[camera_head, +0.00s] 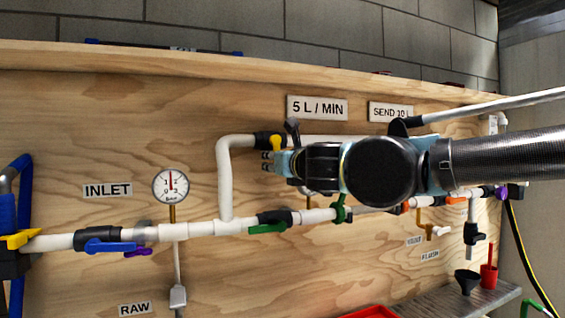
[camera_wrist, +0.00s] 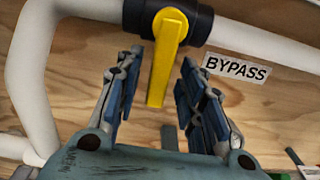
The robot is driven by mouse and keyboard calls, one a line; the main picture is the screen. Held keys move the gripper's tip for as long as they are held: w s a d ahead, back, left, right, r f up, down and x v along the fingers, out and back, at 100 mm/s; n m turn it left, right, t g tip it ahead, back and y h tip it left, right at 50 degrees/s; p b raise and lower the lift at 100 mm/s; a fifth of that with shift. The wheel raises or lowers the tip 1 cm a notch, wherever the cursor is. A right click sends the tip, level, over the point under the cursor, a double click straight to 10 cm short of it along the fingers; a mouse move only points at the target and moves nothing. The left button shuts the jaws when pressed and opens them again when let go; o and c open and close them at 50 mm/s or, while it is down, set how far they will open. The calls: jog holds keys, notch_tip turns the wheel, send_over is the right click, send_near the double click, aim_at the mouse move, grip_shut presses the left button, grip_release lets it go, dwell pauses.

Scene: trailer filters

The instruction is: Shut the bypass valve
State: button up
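The bypass valve has a black body (camera_wrist: 140,14) on a white pipe and a yellow lever (camera_wrist: 166,60). In the wrist view the lever points down, roughly crosswise to the pipe. A "BYPASS" label (camera_wrist: 236,68) is right of it. My gripper (camera_wrist: 162,58) is open, with one blue-padded finger on each side of the lever's lower part. Gaps show between the lever and both fingers; whether they are level in depth I cannot tell. In the head view the yellow lever (camera_head: 277,144) shows just above my gripper (camera_head: 266,161), and my wrist hides the pipe to the right.
Below, the main white pipe (camera_head: 200,229) carries a green-levered valve (camera_head: 267,228) and a blue-levered valve (camera_head: 110,246). A pressure gauge (camera_head: 171,185) stands at left. A black funnel (camera_head: 467,280) and red container (camera_head: 488,275) are on the shelf at lower right.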

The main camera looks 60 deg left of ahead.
jog(key=shift+s, duration=0.1)
jog(key=d, duration=1.2)
jog(key=shift+s, duration=0.2)
dwell(0.3)
